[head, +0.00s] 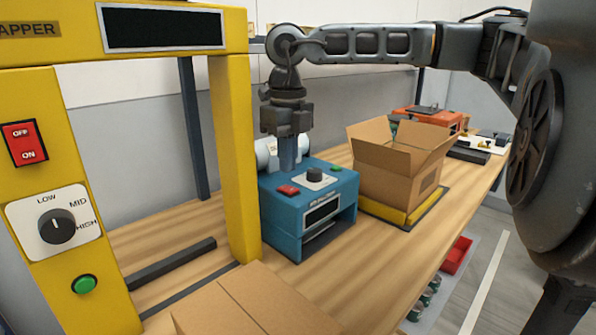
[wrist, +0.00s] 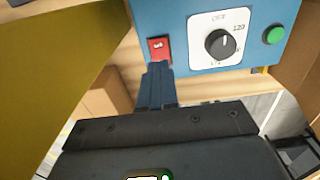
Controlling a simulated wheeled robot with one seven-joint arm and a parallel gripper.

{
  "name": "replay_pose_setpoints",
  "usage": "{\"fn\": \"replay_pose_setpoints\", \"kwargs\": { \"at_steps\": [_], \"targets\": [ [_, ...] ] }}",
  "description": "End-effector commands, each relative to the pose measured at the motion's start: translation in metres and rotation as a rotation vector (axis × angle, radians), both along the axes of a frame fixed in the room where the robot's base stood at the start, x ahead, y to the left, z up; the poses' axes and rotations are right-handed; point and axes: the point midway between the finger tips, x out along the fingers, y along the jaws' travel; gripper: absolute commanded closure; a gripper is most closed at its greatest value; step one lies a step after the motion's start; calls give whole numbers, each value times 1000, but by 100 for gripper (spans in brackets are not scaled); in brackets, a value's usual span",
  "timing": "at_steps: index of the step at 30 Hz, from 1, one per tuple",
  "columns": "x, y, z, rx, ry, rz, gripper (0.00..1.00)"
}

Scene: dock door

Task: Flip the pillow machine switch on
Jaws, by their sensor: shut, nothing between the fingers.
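The blue pillow machine (head: 281,222) stands on the wooden table, with a dark display and an opening in its front. On its top are a red switch (head: 288,190), a dark dial on a white plate (head: 315,176) and a green button. My gripper (head: 287,168) points down over the machine's back left part, its fingers together and empty. In the wrist view, the fingertips (wrist: 158,66) appear just below the red switch (wrist: 159,49), slightly overlapping its lower edge. I cannot tell whether they touch it. The switch's marking and position are too small to read.
A yellow wrapper frame (head: 234,150) with its own red OFF/ON switch (head: 25,143) stands close on the left. An open cardboard box (head: 398,180) stands right of the machine on a yellow-edged platform. Another carton (head: 255,305) is in front. Bare tabletop lies behind the frame.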

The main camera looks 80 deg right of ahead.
Motion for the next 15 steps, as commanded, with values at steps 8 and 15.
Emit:
{"fn": "replay_pose_setpoints", "kwargs": {
  "at_steps": [8,15],
  "targets": [
    [-2,0,46,-4,0,-1,100],
    [-3,0,85,-3,2,-1,100]
  ]
}}
